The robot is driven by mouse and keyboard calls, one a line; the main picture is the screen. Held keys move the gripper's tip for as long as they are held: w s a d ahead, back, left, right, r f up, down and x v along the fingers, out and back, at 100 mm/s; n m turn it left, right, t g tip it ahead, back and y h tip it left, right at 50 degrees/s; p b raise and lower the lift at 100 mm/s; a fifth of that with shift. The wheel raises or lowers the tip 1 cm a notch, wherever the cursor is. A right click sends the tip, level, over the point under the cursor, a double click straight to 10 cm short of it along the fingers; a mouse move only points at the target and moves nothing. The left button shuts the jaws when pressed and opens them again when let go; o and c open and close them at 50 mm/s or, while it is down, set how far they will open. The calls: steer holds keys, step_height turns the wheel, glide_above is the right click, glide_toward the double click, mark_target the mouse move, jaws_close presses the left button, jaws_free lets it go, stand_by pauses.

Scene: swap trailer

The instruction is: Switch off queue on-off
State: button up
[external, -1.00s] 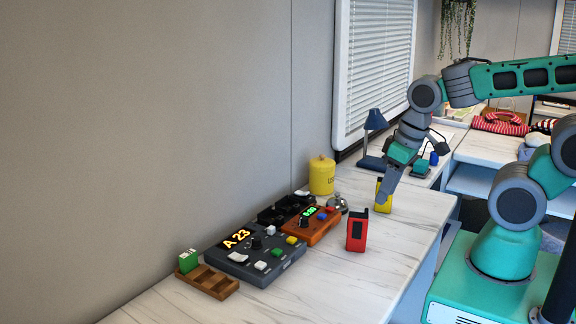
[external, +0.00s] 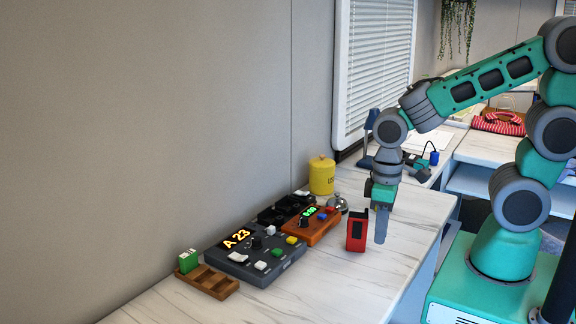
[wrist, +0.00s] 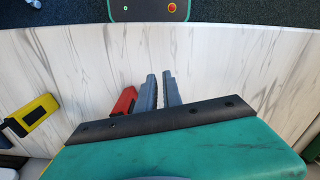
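The grey queue console (external: 252,256) lies on the counter with a lit "A 23" display (external: 236,239), a dark knob, a white rocker switch (external: 238,257) and small white, green and yellow buttons. Which control is the on-off, and its state, I cannot tell. My gripper (external: 381,237) points down right beside the red handset (external: 357,231), well to the right of the console. In the wrist view its two grey fingers (wrist: 162,90) are a little apart with nothing between them. The red handset (wrist: 124,102) shows just left of them.
An orange timer box (external: 312,228) with a green display adjoins the console. A wooden tray (external: 212,283) with a green block stands at the left. A yellow canister (external: 321,176) and a bell are behind. A yellow handset (wrist: 35,114) shows in the wrist view. The front counter is clear.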

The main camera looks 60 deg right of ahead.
steer(key=shift+n+g+h, duration=0.3)
steer(key=shift+n, duration=0.5)
steer(key=w+a+f, duration=0.1)
steer(key=w+a, duration=0.1)
steer(key=w, duration=0.1)
steer(key=w+a+f, duration=0.1)
steer(key=w+a, duration=0.2)
steer(key=w+a+f, duration=0.1)
steer(key=w+a, duration=0.2)
jaws_close()
steer(key=w+a, duration=0.3)
steer(key=w, duration=0.2)
steer(key=w+a, duration=0.2)
steer(key=w, duration=0.1)
steer(key=shift+a, duration=0.3)
steer(key=shift+m+t, duration=0.4)
steer(key=shift+t, duration=0.1)
steer(key=w, duration=0.1)
steer(key=w+a+r, duration=0.1)
steer(key=w, duration=0.1)
steer(key=w+a+r, duration=0.1)
steer(key=shift+w, duration=0.25)
steer(key=w+a+r+m, duration=0.1)
steer(key=w+r, duration=0.1)
steer(key=r, duration=0.3)
steer(key=w+r+m+t, duration=0.1)
steer(key=w+r+m, duration=0.1)
steer(key=r, duration=0.3)
steer(key=shift+w+a+r, duration=0.35)
steer(key=shift+w, duration=0.4)
